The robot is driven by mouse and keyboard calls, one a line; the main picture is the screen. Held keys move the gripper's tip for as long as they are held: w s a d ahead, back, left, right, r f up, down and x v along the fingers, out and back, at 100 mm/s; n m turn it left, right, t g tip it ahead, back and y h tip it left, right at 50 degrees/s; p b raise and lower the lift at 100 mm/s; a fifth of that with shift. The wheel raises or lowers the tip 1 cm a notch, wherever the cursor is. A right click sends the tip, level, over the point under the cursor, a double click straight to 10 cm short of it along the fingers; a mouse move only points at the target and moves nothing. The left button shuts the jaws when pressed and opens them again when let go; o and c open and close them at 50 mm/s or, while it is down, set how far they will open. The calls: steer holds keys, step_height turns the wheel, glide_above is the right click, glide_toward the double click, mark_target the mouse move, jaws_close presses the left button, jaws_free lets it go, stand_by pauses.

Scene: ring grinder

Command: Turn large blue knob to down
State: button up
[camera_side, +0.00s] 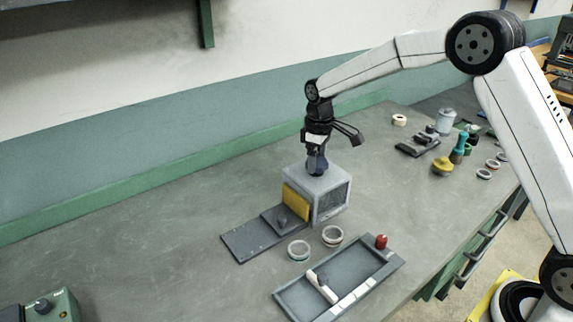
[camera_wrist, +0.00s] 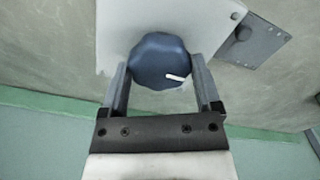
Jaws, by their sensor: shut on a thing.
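The large blue knob (camera_wrist: 157,58) sits on top of the grey box-shaped grinder (camera_side: 330,191). In the wrist view the knob is dark blue with a scalloped edge, and its short white mark (camera_wrist: 176,77) lies toward the lower right. My gripper (camera_wrist: 158,75) has one finger on each side of the knob and is shut on it. In the side view my gripper (camera_side: 317,160) points straight down onto the top of the box, and the knob is mostly hidden there. The grinder has a yellow panel (camera_side: 296,201) on its left face.
A dark base plate (camera_side: 246,242) extends left of the grinder. Two rings (camera_side: 299,249) lie in front of it. A grey tray (camera_side: 290,300) with a red piece (camera_side: 381,241) stands nearer. Several items, including a yellow one (camera_side: 442,167), stand at the right.

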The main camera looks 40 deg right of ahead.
steer(key=o, duration=1.1)
steer(key=shift+c, duration=0.2)
steer(key=shift+r, duration=0.1)
steer(key=shift+r, duration=3.9)
steer(key=shift+f, duration=0.1)
steer(key=s+f+m+t, duration=0.1)
steer(key=s+f, duration=0.3)
steer(key=s, duration=0.8)
steer(key=s+f+m+t, duration=0.1)
steer(key=s+f+m, duration=0.3)
steer(key=s, duration=0.8)
steer(key=shift+s+a+f+t, duration=0.2)
steer(key=shift+a+f+t, duration=0.1)
steer(key=shift+f, duration=0.15)
